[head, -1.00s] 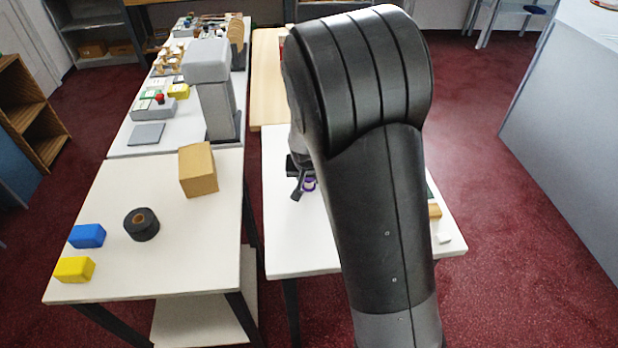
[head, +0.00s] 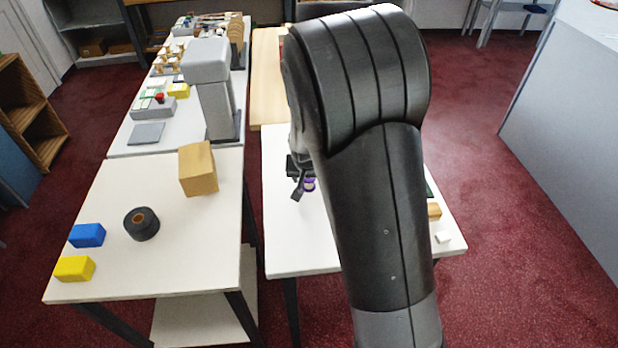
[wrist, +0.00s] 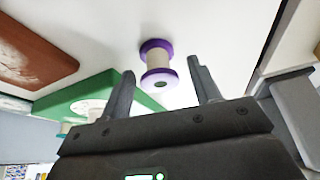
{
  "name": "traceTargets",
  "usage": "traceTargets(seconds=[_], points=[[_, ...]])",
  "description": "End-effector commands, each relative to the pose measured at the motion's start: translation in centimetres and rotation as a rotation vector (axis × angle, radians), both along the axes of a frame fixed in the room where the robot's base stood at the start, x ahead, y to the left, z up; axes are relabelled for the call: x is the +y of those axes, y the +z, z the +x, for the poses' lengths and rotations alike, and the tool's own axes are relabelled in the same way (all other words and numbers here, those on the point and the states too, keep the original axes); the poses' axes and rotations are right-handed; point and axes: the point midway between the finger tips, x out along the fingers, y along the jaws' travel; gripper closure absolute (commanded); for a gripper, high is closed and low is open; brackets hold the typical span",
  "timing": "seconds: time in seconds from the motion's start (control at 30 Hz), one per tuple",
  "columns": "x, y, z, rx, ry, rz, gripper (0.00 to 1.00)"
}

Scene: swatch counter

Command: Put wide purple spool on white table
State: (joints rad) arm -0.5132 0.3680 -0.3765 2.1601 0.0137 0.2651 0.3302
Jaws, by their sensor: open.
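The purple spool (wrist: 158,62) has two purple flanges and a pale beige core. It is on a white tabletop in the wrist view, between and beyond my gripper's fingertips. My gripper (wrist: 162,70) is open and empty, with a gap between each finger and the spool. In the head view a small part of the spool (head: 309,184) shows beside my gripper (head: 301,184); my arm hides the rest. The white table under it (head: 298,240) is on the right, and another white table (head: 190,265) is on the left.
The left table holds a cardboard box (head: 198,170), a black roll (head: 141,224), a blue block (head: 87,235) and a yellow block (head: 74,269). Its front middle is clear.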

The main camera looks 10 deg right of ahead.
Motion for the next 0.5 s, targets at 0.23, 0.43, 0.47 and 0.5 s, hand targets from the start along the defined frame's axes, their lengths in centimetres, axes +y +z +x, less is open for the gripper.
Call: traceTargets(seconds=[0.23, 0.43, 0.47, 0.5], points=[[0.3, 3.2, -1.2, -0.004, 0.003, 0.002, 0.43], [0.5, 6.4, -2.6, -0.003, 0.003, 0.002, 0.43], [0.5, 6.8, -2.7, -0.004, 0.002, 0.003, 0.43], [0.6, 7.4, -3.0, -0.004, 0.002, 0.003, 0.43]])
